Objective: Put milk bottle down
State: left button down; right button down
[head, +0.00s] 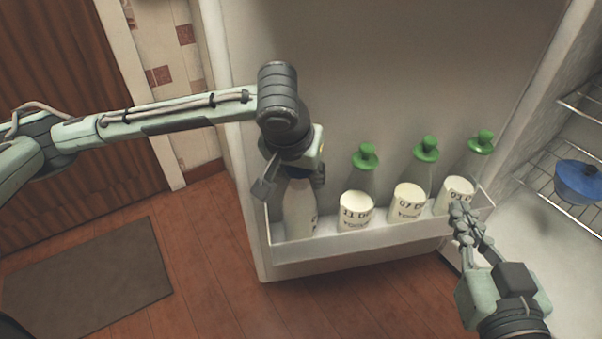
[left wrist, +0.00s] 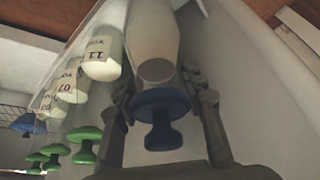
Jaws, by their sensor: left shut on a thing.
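The milk bottle (head: 299,212) is white with a blue stopper (left wrist: 162,104), which shows in the left wrist view. My left gripper (head: 290,182) is shut on its upper part. The bottle stands roughly upright at the left end of the door shelf (head: 375,244), behind the shelf's front wall. Its base is hidden, so I cannot tell whether it touches the shelf floor. My right gripper (head: 462,213) is in front of the rightmost green-stoppered bottle. Its fingertips are close together with nothing visible between them.
Three bottles with green stoppers (head: 365,156) and white labelled lower parts fill the shelf to the right. The fridge door (head: 330,60) rises behind them. A mat (head: 90,280) lies on the wooden floor.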

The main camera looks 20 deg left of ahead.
jog(key=shift+a+r, duration=0.25)
jog(key=shift+r, duration=0.25)
jog(key=shift+f, duration=0.1)
pick_arm(q)
jog(key=c, duration=1.2)
grip_release()
jog(key=shift+f, duration=0.15)
pick_arm(e)
jog(key=shift+d, duration=0.1)
pick_arm(q)
jog(key=shift+s+r, duration=0.1)
jog(key=shift+r, duration=0.35)
jog(key=p+v, duration=0.1)
jog(key=v, duration=0.4)
jog(key=shift+r+p, duration=0.15)
jog(key=shift+p, duration=0.2)
notch_tip(320, 180, up, 6)
jog(key=p, duration=0.2)
send_over(294, 213)
jog(key=shift+f, duration=0.25)
pick_arm(e)
jog(key=s+d+f+m+g+h, duration=0.1)
jog(key=s+d+f+g+h, duration=0.3)
jog(key=d+f, duration=0.6)
notch_tip(294, 213, down, 3)
jog(key=s+g, duration=0.2)
jog(key=g, duration=0.1)
jog(key=shift+r, duration=0.1)
